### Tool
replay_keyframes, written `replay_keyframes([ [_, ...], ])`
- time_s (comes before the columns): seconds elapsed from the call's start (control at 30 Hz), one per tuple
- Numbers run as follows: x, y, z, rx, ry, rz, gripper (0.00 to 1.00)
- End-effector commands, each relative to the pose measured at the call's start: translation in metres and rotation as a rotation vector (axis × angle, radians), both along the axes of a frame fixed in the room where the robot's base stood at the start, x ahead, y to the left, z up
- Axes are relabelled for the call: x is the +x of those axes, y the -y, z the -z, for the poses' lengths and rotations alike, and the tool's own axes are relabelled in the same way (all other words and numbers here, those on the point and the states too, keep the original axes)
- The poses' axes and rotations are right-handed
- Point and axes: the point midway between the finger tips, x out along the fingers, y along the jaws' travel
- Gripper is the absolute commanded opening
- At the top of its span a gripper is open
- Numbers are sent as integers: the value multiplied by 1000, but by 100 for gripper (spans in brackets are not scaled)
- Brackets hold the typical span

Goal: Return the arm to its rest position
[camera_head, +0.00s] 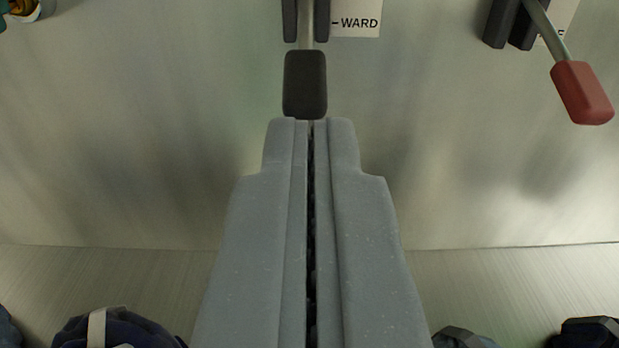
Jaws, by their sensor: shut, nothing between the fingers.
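My gripper (311,124) is in the middle of the view, pointing up the picture. Its two grey fingers lie side by side with only a thin dark line between them. It is shut and empty. Its tips are just below the dark end of a lever (305,85) on the metal panel; I cannot tell whether they touch it. The rest of my arm is out of view.
A red-handled lever (582,93) sticks out at the upper right. A label reading "-WARD" (357,18) is at the top. Dark blue bags (130,328) lie along the bottom edge, with others at the bottom right (590,332). The panel (130,130) is bare to the left.

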Motion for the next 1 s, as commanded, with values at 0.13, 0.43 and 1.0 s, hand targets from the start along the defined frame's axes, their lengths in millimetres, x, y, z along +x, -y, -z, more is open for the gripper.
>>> replay_keyframes([
  [0.13, -4, -1, 1, 0, -1, -2, 0],
  [0.43, -4, -2, 2, 0, -1, -3, 0],
  [1.0, -20, -81, -47, -8, -117, -34, 0],
])
